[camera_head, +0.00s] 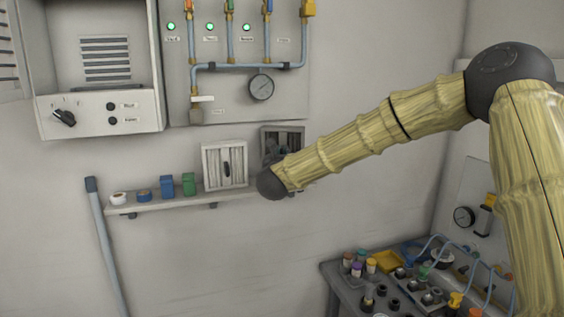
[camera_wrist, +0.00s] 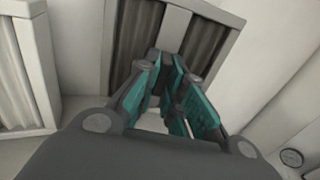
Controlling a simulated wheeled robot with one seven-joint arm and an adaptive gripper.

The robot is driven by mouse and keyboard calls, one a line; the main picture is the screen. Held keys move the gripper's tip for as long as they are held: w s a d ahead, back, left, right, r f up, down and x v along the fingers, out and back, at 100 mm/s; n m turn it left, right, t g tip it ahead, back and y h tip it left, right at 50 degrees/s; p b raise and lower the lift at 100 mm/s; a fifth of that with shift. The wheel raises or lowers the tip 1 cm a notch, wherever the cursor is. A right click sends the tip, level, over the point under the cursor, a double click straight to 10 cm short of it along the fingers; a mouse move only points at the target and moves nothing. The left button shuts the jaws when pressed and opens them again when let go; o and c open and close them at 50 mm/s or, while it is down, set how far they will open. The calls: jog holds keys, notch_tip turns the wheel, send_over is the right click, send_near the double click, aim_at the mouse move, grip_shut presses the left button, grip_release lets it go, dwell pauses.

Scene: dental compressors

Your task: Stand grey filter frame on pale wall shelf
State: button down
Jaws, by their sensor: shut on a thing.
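The grey filter frame (camera_head: 297,134) shows beside the wall at the right end of the pale wall shelf (camera_head: 160,205). Its top edge is higher than that of the white frame beside it. My arm hides its lower part, so I cannot tell whether it touches the shelf. In the wrist view the grey filter frame (camera_wrist: 226,50) shows dark pleats and a middle bar. My gripper (camera_wrist: 170,68), with teal finger pads, is shut on the frame at its middle bar. In the head view my gripper is mostly hidden behind my wrist.
A white pleated frame (camera_head: 207,168) stands on the shelf just left of the grey one; it also shows in the wrist view (camera_wrist: 38,60). Green (camera_head: 189,184) and blue (camera_head: 167,187) blocks stand farther left. A gauge panel (camera_head: 285,100) hangs above. A cluttered bench (camera_head: 335,284) is lower right.

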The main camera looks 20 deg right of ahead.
jog(key=shift+w+f+p, duration=0.1)
jog(key=shift+f+p, duration=1.05)
jog(key=shift+f, duration=0.55)
jog(key=shift+f, duration=0.15)
jog(key=c, duration=1.5)
grip_release()
jog(key=shift+r, duration=0.2)
jog(key=shift+b+v, duration=2.55)
jog(key=shift+v, duration=3.55)
